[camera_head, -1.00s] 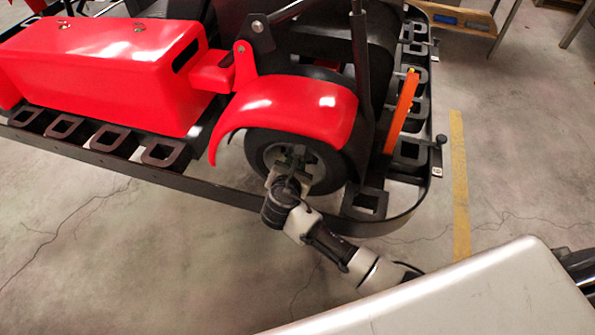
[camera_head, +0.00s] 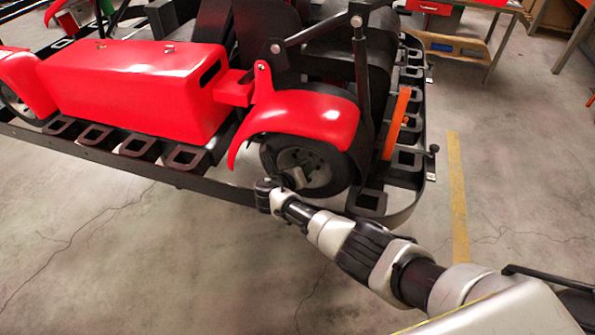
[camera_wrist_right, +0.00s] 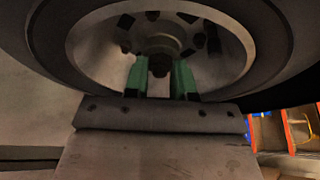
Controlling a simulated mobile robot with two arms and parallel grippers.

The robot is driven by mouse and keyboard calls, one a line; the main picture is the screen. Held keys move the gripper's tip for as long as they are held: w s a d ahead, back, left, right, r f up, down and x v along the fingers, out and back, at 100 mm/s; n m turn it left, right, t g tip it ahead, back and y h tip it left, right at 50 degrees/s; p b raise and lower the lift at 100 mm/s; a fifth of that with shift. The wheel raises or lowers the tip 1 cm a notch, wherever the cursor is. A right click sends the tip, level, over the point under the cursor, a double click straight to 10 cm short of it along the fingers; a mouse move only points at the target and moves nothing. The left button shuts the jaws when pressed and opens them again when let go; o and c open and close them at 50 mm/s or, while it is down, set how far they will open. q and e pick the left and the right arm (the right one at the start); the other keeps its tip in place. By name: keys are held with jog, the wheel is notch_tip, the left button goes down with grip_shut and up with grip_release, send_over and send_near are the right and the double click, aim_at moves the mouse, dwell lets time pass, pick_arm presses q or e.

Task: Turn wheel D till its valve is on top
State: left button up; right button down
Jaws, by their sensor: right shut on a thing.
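The wheel (camera_head: 337,172), with a black tyre and grey rim, sits under the red fender (camera_head: 310,115) of the kart; no letter shows on it. My right gripper (camera_head: 297,177) is at its hub, at the end of the arm coming in from the lower right. In the right wrist view the wheel (camera_wrist_right: 90,45) fills the top, with slots around its hub. The green fingertips of my right gripper (camera_wrist_right: 160,78) are shut on a part at the hub, with a dark round end between them. I cannot make out the valve. My left gripper is not in view.
A black frame rail (camera_head: 215,190) with several square loops runs around the kart close below the wheel. An orange upright bar (camera_head: 397,122) stands right of the wheel. The concrete floor (camera_head: 120,260) in front is clear, with a yellow line (camera_head: 457,195) at the right.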

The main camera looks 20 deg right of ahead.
jog(key=shift+n, duration=0.4)
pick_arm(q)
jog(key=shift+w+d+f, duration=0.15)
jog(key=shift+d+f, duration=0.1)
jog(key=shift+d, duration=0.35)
pick_arm(e)
jog(key=shift+n+h, duration=0.4)
jog(key=shift+n, duration=0.1)
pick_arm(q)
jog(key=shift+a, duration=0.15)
pick_arm(e)
jog(key=c, duration=0.9)
grip_release()
jog(key=shift+f, duration=0.1)
jog(key=shift+c, duration=0.2)
pick_arm(q)
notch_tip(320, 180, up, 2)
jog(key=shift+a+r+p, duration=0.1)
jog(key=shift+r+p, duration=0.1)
jog(key=shift+p, duration=0.75)
pick_arm(e)
jog(key=v, duration=1)
jog(key=shift+a, duration=0.4)
